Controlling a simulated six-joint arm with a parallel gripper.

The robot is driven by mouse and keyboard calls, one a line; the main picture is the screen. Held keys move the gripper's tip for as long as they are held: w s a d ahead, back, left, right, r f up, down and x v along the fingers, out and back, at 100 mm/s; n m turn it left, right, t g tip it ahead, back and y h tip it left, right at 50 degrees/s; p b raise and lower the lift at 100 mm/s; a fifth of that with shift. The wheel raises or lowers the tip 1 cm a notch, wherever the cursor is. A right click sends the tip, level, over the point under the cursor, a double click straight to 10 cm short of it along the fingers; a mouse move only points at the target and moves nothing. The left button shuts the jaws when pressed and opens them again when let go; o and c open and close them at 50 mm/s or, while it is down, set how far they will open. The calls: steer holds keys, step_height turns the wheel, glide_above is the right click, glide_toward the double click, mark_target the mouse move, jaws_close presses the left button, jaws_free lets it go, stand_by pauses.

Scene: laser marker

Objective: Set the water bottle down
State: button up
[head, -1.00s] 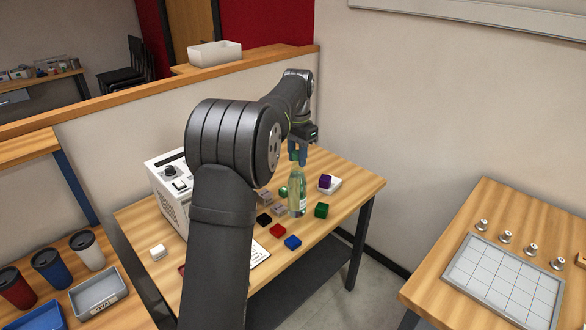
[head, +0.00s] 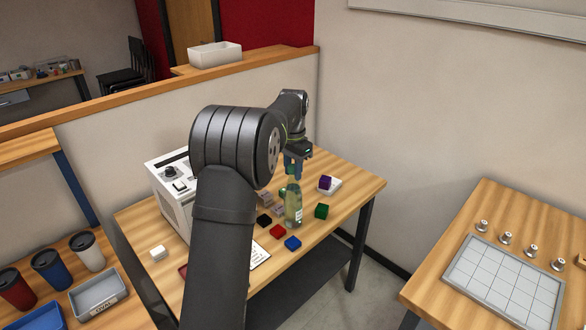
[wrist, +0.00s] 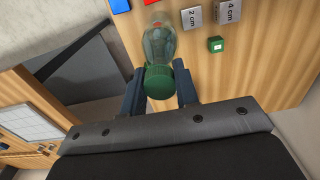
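The water bottle (head: 294,206) is clear with a green cap (wrist: 158,82). It is upright over the wooden table in the head view. My gripper (head: 293,170) is above it, with its two dark blue fingers pointing down at the bottle's top. In the wrist view, the fingers of my gripper (wrist: 161,90) stand on either side of the cap, close against it, and the clear bottle body (wrist: 159,42) extends beyond. I cannot tell whether the bottle's base touches the table.
Near the bottle on the table (head: 345,215) lie a red block (head: 277,231), a blue block (head: 292,243), a black block (head: 264,219), a green block (head: 321,211) and grey marked blocks (wrist: 192,17). A purple block (head: 325,183) sits on a white piece. A white machine (head: 171,190) stands left.

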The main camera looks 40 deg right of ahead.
steer(key=o, duration=0.4)
steer(key=shift+o, duration=0.2)
steer(key=shift+r, duration=0.1)
step_height(320, 180, up, 12)
stand_by(0.4)
steer(key=shift+f, duration=4.1)
